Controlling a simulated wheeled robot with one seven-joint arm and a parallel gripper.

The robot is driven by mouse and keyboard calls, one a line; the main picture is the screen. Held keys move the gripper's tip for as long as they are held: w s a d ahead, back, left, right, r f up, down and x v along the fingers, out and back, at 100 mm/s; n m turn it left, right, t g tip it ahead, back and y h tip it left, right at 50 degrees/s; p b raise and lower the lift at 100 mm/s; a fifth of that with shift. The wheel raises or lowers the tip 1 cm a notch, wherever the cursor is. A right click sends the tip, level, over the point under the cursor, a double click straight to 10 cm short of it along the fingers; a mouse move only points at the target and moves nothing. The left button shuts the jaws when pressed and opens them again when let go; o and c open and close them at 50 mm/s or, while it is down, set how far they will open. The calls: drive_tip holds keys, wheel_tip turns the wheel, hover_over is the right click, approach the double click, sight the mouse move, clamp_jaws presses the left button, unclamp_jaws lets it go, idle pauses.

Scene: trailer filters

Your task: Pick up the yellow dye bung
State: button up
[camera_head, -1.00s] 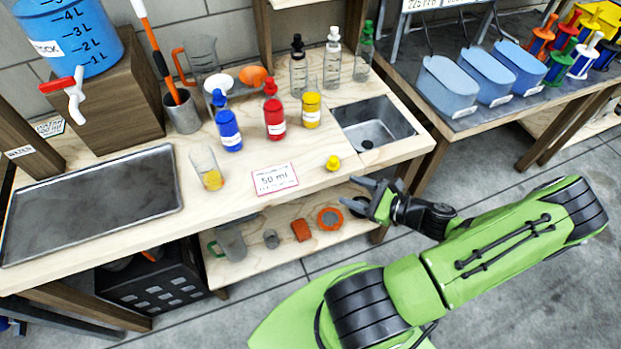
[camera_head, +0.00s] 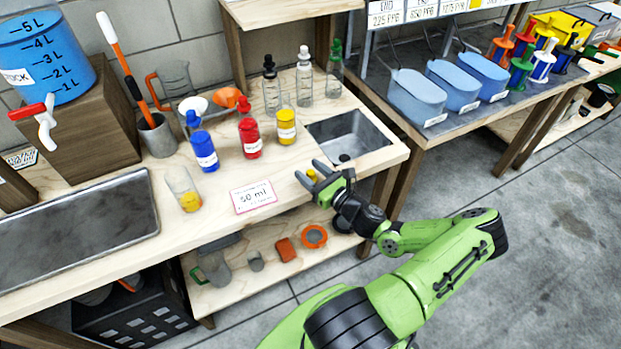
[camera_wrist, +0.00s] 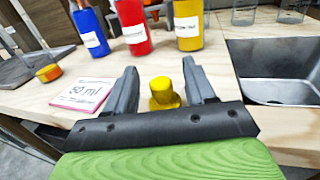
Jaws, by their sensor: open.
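The yellow dye bung (camera_wrist: 163,92) stands on the wooden bench top near its front edge, with a wide round base and a narrower top. In the wrist view it sits between the two open fingers of my gripper (camera_wrist: 160,88), with a gap on each side. In the head view my gripper (camera_head: 312,178) is at the bench's front edge, and the bung (camera_head: 311,174) shows small between the fingers. The open yellow dye bottle (camera_head: 286,127) stands behind it, also in the wrist view (camera_wrist: 188,24).
A red bottle (camera_head: 250,138) and a blue bottle (camera_head: 204,150) stand left of the yellow one. A "50 ml" card (camera_head: 254,196) lies left of the bung. A metal sink (camera_head: 340,137) is to the right.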

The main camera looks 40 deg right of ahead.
drive_tip(key=shift+w+f, duration=0.1)
drive_tip(key=shift+w, duration=1)
clamp_jaws()
